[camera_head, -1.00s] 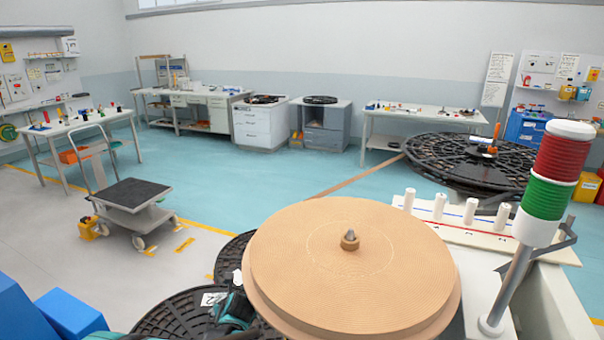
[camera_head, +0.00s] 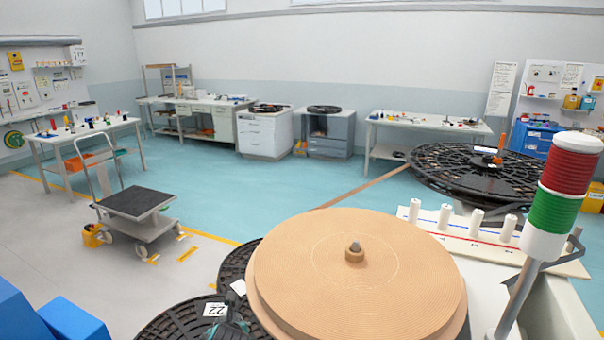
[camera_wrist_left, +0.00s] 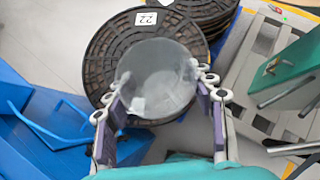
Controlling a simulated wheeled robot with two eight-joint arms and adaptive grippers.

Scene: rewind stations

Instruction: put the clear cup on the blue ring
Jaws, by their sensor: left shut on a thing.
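The clear cup (camera_wrist_left: 158,70) is in the left wrist view, see-through and greyish, with its round shape between my fingers. My left gripper (camera_wrist_left: 157,92) is shut on it, one finger on each side. The cup is held in front of a black slatted reel, which shows through it. In the head view only a small dark part at the bottom edge may belong to my left arm; the cup cannot be made out there. I cannot pick out a blue ring in either view. My right gripper is not in view.
A large tan roll (camera_head: 355,275) fills the front, with a red-green-white signal lamp (camera_head: 560,195) at its right. Black reels (camera_head: 185,318) lie at lower left, beside blue boxes (camera_head: 70,320). A grey cart (camera_head: 135,205) stands on open floor. Worktables (camera_head: 425,124) with small items line the back.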

